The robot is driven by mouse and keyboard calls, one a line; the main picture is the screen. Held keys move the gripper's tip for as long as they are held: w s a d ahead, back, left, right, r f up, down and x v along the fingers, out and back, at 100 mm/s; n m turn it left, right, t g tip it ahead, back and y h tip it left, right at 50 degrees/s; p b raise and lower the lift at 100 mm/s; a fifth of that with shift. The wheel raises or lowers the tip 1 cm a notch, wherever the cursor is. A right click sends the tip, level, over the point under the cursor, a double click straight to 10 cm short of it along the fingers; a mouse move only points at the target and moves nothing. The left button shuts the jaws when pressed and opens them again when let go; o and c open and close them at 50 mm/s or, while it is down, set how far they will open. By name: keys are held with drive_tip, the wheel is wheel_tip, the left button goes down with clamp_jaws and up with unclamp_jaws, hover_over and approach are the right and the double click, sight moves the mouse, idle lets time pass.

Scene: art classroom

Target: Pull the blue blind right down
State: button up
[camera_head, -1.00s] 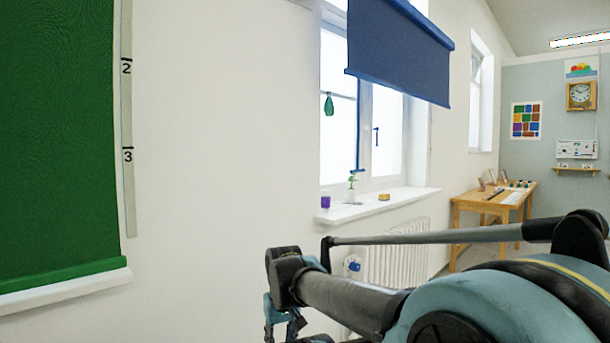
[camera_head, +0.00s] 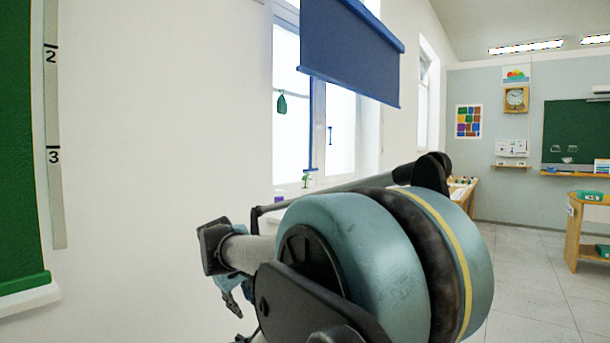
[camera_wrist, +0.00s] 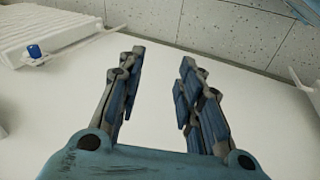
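The blue blind (camera_head: 350,55) hangs partway down over the window, its bottom bar slanting across the upper part of the panes. A narrow blue strip (camera_head: 312,125) runs down in front of the window below it. My gripper (camera_wrist: 160,85) shows in the wrist view with its two fingers apart and nothing between them. In the head view only a small part of my gripper (camera_head: 232,295) shows, low at the left behind my arm, well below the blind and apart from it.
The window sill is mostly hidden by my arm. A white radiator (camera_wrist: 50,30) shows in the wrist view. A wooden stand (camera_head: 575,235) is at the right; the floor (camera_head: 520,275) before it is clear.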

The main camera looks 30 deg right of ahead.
drive_tip(key=w+d+r+n+t+h, duration=0.1)
drive_tip(key=w+d+r+n+h, duration=0.6)
drive_tip(key=w+d+r, duration=0.85)
drive_tip(key=n+t+h, duration=0.3)
drive_tip(key=n+h, duration=0.3)
drive_tip(key=n, duration=0.4)
approach(306, 171)
drive_tip(key=x, duration=1.1)
drive_tip(key=shift+w, duration=0.45)
clamp_jaws()
